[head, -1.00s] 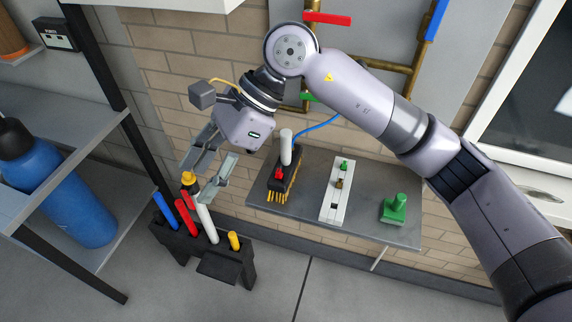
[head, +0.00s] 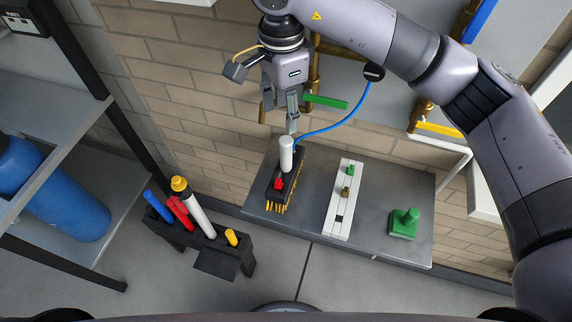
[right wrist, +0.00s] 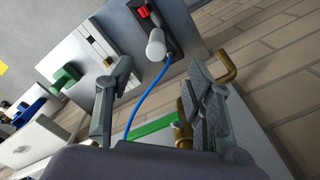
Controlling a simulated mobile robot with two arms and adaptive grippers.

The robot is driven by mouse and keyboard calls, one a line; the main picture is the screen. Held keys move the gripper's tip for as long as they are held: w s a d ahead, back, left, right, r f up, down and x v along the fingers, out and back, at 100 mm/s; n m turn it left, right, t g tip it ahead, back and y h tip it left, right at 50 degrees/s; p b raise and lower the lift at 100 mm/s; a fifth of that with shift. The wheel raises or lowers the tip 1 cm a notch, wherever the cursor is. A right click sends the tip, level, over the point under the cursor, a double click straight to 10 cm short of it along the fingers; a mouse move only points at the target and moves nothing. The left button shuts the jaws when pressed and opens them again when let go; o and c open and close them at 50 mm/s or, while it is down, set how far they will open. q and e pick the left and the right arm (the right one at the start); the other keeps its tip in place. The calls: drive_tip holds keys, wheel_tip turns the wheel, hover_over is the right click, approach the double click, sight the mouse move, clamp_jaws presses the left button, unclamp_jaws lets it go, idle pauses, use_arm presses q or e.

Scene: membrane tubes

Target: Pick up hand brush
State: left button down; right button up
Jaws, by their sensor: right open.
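A brush-like black block (head: 288,182) with yellow bristles lies on the grey shelf by the wall. A white cylinder (head: 286,154) stands upright on it beside a small red part (head: 278,183). My right gripper (head: 279,117) is open and empty above and behind the white cylinder, apart from it. In the right wrist view, the white cylinder (right wrist: 156,46) shows beyond the open fingers (right wrist: 160,78), toward the right finger. The bristles are hidden there. My left gripper is not in view.
A blue hose (head: 349,122) and green lever (head: 326,102) are close to my right gripper. A white rail (head: 342,202) and green block (head: 404,223) share the grey shelf (head: 378,210).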

sight(284, 139)
wheel_tip(284, 139, down, 6)
drive_tip(key=shift+s+r+p, duration=0.15)
drive_tip(key=shift+r+p, duration=0.1)
drive_tip(key=shift+p, duration=0.45)
wheel_tip(284, 139, down, 3)
drive_tip(key=shift+p, duration=0.45)
drive_tip(key=f, duration=0.1)
drive_tip(key=f+p, duration=0.2)
drive_tip(key=shift+d+f, duration=0.3)
drive_tip(key=shift+f, duration=0.4)
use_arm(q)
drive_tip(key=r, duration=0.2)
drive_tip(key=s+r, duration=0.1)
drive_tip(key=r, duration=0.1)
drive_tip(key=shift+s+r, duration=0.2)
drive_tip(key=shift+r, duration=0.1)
use_arm(e)
drive_tip(key=shift+f, duration=0.25)
drive_tip(key=shift+c, duration=0.5)
clamp_jaws()
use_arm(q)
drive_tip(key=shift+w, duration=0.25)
use_arm(e)
drive_tip(key=shift+r, duration=0.15)
